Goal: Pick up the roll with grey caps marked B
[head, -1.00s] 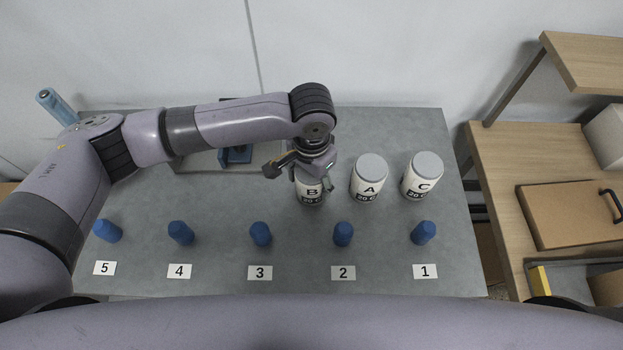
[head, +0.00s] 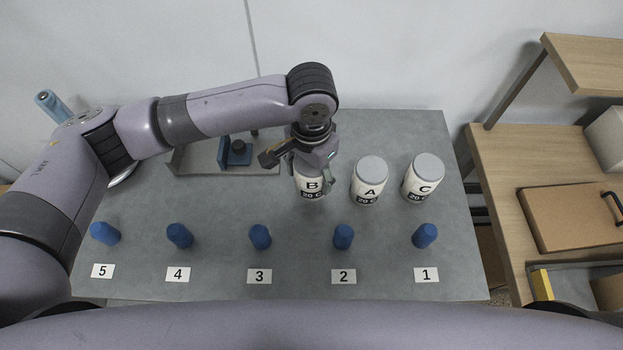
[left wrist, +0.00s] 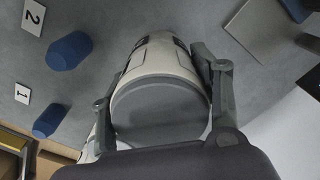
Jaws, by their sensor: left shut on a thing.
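The roll marked B (head: 311,187) is white with a dark lower label and stands upright on the grey table. Its top is mostly hidden by my left gripper (head: 314,172) in the head view. In the left wrist view the same roll (left wrist: 163,62) shows its grey cap between the two fingers. My left gripper (left wrist: 162,98) is shut on roll B, one finger on each side. Two like rolls with grey caps, A (head: 369,181) and C (head: 422,178), stand to its right. My right gripper is not in view.
Several blue pegs (head: 260,237) stand in a row at the table's front, with number cards (head: 260,275) before them. A tray with a blue fixture (head: 236,151) lies behind, left of roll B. A wooden shelf unit (head: 490,160) stands to the right.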

